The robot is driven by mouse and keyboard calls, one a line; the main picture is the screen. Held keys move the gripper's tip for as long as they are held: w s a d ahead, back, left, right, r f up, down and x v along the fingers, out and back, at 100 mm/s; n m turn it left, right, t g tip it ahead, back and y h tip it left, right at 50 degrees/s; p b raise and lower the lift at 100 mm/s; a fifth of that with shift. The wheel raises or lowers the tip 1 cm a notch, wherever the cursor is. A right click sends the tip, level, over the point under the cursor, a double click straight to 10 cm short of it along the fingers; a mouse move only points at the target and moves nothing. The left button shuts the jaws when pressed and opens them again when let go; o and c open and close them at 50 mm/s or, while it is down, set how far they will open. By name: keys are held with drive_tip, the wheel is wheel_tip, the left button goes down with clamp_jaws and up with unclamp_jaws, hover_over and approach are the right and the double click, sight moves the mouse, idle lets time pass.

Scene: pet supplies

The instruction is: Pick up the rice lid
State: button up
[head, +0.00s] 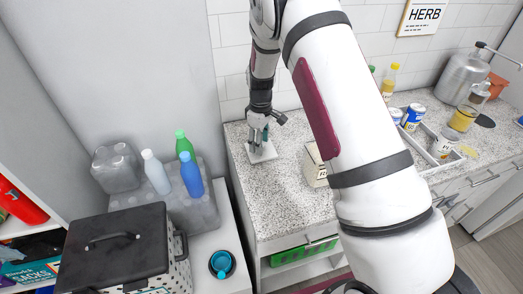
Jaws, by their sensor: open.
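A pale, flat square piece (263,154), which looks like the rice lid, lies on the speckled counter (285,205) near its left end. My gripper (260,146) points down right over it with its fingers open. The fingertips are at or just above the piece; I cannot tell whether they touch it. My gripper hides part of its top.
Lower left are bottles (190,175), a black-lidded box (115,245) and a blue cup (221,262). The counter front is clear.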

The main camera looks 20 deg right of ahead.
drive_tip(key=shift+f, duration=0.45)
clamp_jaws()
drive_tip(key=shift+r, duration=0.1)
